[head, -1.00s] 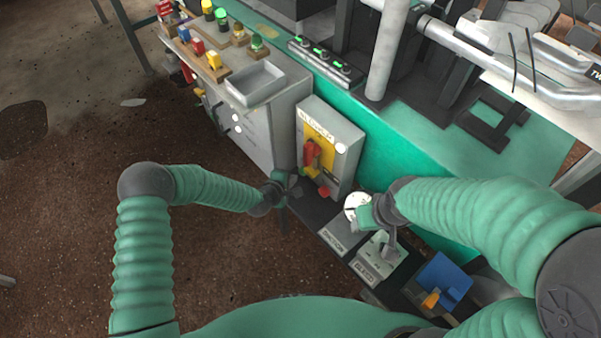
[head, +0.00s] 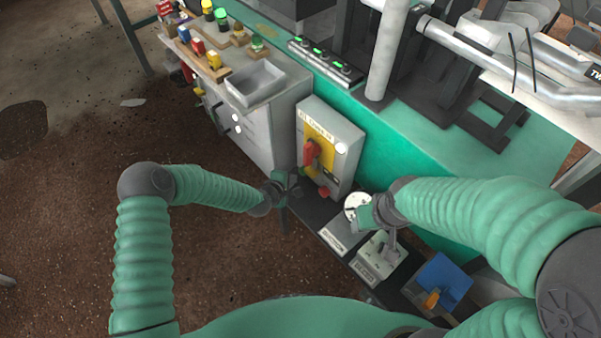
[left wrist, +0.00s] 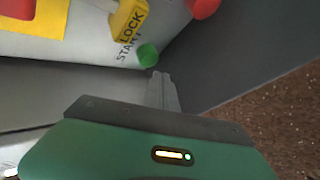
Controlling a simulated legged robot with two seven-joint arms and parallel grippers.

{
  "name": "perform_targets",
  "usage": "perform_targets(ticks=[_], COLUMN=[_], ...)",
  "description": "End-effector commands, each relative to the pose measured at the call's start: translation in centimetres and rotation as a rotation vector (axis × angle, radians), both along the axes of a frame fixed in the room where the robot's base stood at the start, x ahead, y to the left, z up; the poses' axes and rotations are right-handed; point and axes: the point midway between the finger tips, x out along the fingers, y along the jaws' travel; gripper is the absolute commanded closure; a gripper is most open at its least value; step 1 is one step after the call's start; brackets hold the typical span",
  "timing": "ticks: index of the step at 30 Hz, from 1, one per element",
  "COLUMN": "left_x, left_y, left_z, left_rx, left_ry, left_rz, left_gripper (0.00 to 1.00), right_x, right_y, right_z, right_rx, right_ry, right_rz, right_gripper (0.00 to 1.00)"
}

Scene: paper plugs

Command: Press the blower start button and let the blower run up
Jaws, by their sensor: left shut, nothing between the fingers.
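A green button (left wrist: 148,55) beside the word START sits on the pale control box in the left wrist view. My left gripper (head: 284,200) is at the box's lower left. In the left wrist view its fingers (left wrist: 160,84) are shut and empty, tips right at the green button's edge; I cannot tell whether they touch it. My right gripper (head: 388,222) is over a grey lever box (head: 378,258); its jaws are unclear.
A red button (left wrist: 203,7) and a yellow LOCK tag (left wrist: 128,20) are close to the green button. A grey bench (head: 272,130) with an open tray (head: 255,83) stands behind. A blue block (head: 445,276) lies at the right.

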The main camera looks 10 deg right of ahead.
Motion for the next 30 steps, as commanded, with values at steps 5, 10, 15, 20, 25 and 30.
perform_targets(ticks=[5, 10, 15, 20, 25, 30], left_x=[0.00, 0.02, 0.31, 0.46, 0.44, 0.51], left_y=[0.00, -0.03, -0.48, -0.68, -0.68, -0.76], left_z=[0.00, 0.01, 0.12, 0.16, 0.16, 0.15], left_rx=[0.000, 0.000, 0.000, 0.000, 0.000, 0.000], left_ry=[0.000, 0.000, 0.000, 0.000, 0.000, 0.000], left_rz=[0.000, 0.000, 0.000, 0.000, 0.000, 0.000], left_gripper=[1.00, 1.00, 1.00, 1.00, 1.00, 1.00], right_x=[0.00, 0.00, 0.00, 0.00, 0.00, 0.00], right_y=[0.00, 0.00, 0.00, 0.00, 0.00, 0.00], right_z=[0.00, 0.00, 0.00, 0.00, 0.00, -0.03], right_rx=[0.000, 0.000, 0.000, 0.000, 0.000, 0.000], right_ry=[0.000, 0.000, 0.000, 0.000, 0.000, 0.000], right_rz=[0.000, 0.000, 0.000, 0.000, 0.000, 0.000], right_gripper=[0.42, 0.42, 0.42, 0.42, 0.42, 0.42])
